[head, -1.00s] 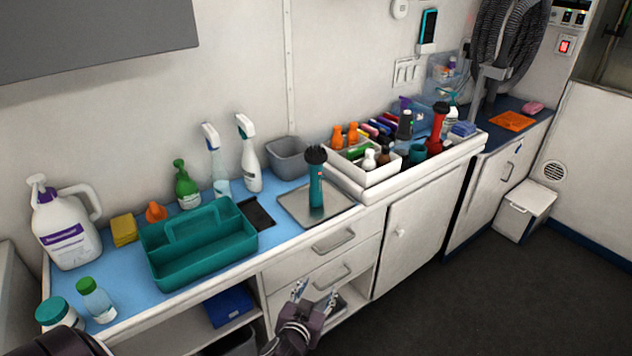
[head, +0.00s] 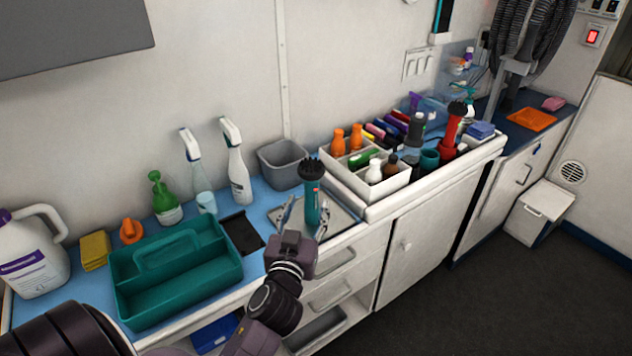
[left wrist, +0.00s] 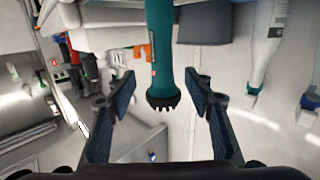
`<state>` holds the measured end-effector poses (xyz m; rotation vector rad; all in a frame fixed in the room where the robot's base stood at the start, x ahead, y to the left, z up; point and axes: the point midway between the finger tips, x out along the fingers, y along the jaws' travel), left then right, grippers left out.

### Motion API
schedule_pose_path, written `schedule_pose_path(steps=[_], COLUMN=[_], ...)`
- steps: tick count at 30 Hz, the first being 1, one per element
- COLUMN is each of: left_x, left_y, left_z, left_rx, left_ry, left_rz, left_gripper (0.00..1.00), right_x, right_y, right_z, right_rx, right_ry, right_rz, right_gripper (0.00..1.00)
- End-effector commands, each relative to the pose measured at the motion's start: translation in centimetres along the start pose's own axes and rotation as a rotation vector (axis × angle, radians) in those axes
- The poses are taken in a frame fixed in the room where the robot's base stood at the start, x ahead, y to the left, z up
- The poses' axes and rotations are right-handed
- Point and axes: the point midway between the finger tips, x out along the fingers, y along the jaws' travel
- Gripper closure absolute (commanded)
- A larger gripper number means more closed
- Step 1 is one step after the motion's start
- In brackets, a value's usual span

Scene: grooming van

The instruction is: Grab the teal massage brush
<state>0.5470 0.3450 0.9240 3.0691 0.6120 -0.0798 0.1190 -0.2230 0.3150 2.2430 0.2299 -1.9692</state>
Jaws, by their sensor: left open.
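The teal massage brush (head: 312,205) stands upright on a metal tray (head: 342,214), with its black bristled head at the top. My left gripper (head: 305,222) is open in front of the brush, with one finger to each side of it in the head view. In the left wrist view the brush (left wrist: 160,50) shows upside down, its black head between the open fingers of my left gripper (left wrist: 164,88). Clear gaps show on both sides and no contact is visible. My right gripper is not in view.
A teal caddy (head: 180,285) and a dark flat pad (head: 241,233) lie left of the tray. A grey bin (head: 282,165) stands behind. A white divided box (head: 400,183) with several bottles is close on the right, and a red brush (head: 452,125) stands farther right.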

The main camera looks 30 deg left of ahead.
Motion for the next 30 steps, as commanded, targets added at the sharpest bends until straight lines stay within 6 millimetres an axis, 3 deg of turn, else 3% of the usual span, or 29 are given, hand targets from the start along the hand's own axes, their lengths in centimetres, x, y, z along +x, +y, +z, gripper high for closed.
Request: schedule_pose_path(steps=[5, 10, 14, 21, 25, 30], left_x=[1.4, 3.2, 4.9, 7.6, 7.8, 7.8], left_y=[0.0, -0.1, -0.3, -0.4, -0.3, -0.3], left_z=[-0.1, -0.1, -0.2, 0.1, 0.1, 0.1], left_rx=[0.002, 0.002, 0.004, 0.002, 0.001, 0.001], left_ry=[0.0, 0.0, 0.001, -0.001, -0.001, -0.001], left_rz=[0.002, 0.001, 0.0, 0.001, 0.001, 0.001], left_gripper=[0.52, 0.52, 0.52, 0.52, 0.52, 0.55], right_x=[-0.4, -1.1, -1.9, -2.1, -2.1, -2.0], right_y=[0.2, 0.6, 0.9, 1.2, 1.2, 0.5], right_z=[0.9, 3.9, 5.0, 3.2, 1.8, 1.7], right_rx=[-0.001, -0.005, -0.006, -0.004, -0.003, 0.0], right_ry=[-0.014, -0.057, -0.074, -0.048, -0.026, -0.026], right_rz=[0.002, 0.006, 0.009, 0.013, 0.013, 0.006], right_gripper=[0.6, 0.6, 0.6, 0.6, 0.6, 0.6])
